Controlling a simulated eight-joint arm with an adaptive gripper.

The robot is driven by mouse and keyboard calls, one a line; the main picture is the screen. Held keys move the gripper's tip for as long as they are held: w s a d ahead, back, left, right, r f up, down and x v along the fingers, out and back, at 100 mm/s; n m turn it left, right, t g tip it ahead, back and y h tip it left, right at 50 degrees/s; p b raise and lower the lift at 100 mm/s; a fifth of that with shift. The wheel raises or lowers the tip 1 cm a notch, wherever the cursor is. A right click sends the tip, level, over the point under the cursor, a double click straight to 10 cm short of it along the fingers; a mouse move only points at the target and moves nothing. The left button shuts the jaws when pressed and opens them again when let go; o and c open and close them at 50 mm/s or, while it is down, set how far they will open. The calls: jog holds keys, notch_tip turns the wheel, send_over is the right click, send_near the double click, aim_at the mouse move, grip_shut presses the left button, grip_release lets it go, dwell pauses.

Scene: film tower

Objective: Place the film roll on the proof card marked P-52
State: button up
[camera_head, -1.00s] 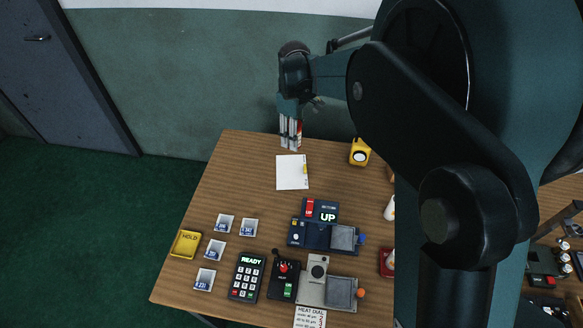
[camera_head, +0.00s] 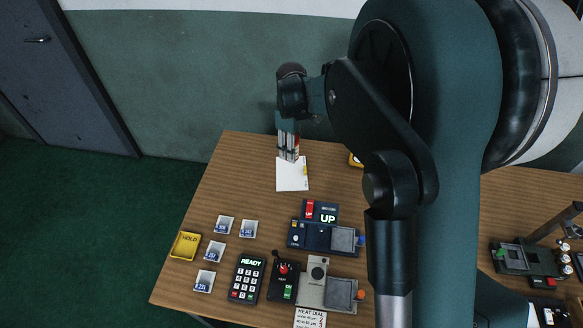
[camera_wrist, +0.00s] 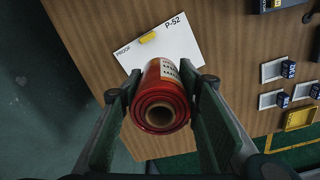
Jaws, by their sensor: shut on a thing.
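The film roll (camera_wrist: 163,95) is a red roll with a pale label, seen end-on in the wrist view. My gripper (camera_wrist: 160,97) is shut on it, one finger on each side. The white proof card (camera_wrist: 190,45) reads PROOF and P-52, with a small yellow mark on it. In the wrist view the roll covers part of the card's near edge. In the head view my gripper (camera_head: 288,156) points down over the far edge of the card (camera_head: 292,178). Whether the roll touches the card cannot be told.
A dark unit reading UP (camera_head: 327,217), a keypad reading READY (camera_head: 247,278) and a grey device (camera_head: 340,292) stand nearer on the table. Small white trays (camera_head: 225,225) and a yellow HOLD tray (camera_head: 186,245) lie at the left. Bare wood surrounds the card.

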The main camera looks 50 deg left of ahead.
jog(key=shift+f+b, duration=0.35)
jog(key=shift+f, duration=2.45)
jog(key=shift+f, duration=1.85)
jog(key=shift+f+b, duration=0.2)
jog(key=shift+b, duration=0.2)
jog(key=o, duration=1)
jog(key=shift+r, duration=0.2)
notch_tip(320, 180, up, 12)
jog(key=shift+p, duration=0.9)
